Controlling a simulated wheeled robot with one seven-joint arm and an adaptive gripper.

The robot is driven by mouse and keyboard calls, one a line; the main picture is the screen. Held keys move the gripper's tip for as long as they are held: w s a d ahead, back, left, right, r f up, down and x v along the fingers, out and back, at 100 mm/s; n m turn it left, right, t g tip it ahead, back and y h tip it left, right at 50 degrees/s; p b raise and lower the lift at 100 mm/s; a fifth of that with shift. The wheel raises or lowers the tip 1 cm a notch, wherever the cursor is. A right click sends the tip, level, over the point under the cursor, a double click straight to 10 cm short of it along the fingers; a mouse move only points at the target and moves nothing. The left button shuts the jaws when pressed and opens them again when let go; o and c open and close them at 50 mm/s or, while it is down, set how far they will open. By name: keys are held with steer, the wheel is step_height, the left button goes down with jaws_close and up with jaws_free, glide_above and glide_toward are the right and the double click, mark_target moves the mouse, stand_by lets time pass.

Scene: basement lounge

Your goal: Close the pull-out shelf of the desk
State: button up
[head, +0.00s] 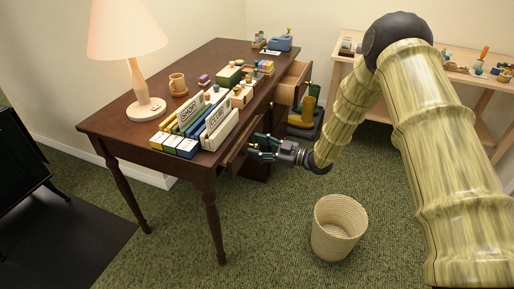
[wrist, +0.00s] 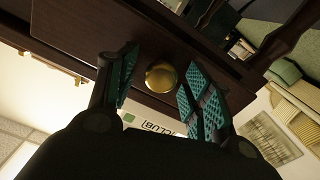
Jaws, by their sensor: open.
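The dark brown wooden desk (head: 150,105) stands at the left in the head view. A dark front panel, which looks like the pull-out shelf (head: 234,160), juts slightly from under the desktop's near right side. The wrist view shows a dark wooden front (wrist: 100,25) with a round brass knob (wrist: 162,76). My gripper (head: 256,148) is beside this front, below the desktop edge. In the wrist view, its teal-padded fingers (wrist: 158,82) are open, one on either side of the knob. I cannot tell whether they touch it. The fingers partly hide the front in the head view.
A lighter drawer (head: 293,83) stands open farther along the desk. A lamp (head: 148,107), a mug (head: 177,84) and several boxes crowd the desktop. A woven basket (head: 339,226) stands on the green carpet below my arm. A wooden shelf unit (head: 487,82) is at the back right.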

mark_target(249, 145)
steer(key=shift+w+a, duration=0.1)
steer(key=shift+a, duration=0.2)
steer(key=shift+c, duration=0.4)
jaws_close()
steer(key=shift+x, duration=2.1)
steer(key=shift+r, duration=0.1)
steer(key=shift+o, duration=0.4)
jaws_free()
steer(key=shift+a, duration=0.15)
steer(key=v, duration=1.2)
